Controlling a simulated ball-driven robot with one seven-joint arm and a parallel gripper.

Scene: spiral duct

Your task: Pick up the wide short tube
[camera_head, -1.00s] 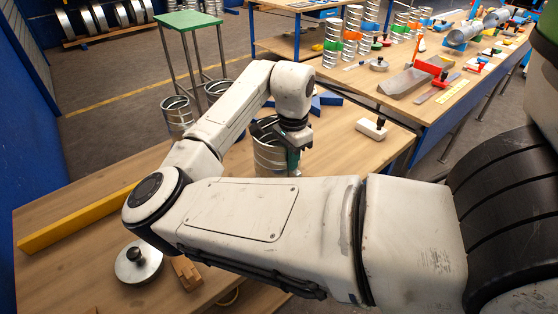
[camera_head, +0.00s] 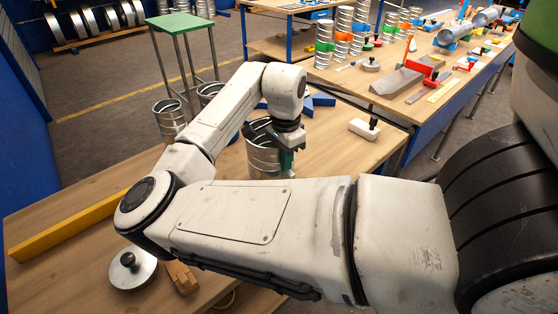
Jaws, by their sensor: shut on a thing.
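The wide short tube (camera_head: 262,158) is a ribbed silver metal cylinder. It stands upright on the near wooden table, behind my forearm, which hides part of its base. My gripper (camera_head: 287,158) points down at the tube's right side. It is shut on the tube's wall at the right. The fingertips are small and partly hidden, and I cannot tell whether the tube touches the table.
A yellow bar (camera_head: 75,226) lies on the left of the table. A round metal lid with a black knob (camera_head: 130,268) and a wooden block (camera_head: 182,277) lie in front. A white block with a black knob (camera_head: 365,129) lies right. A green-topped stool (camera_head: 180,21) stands behind.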

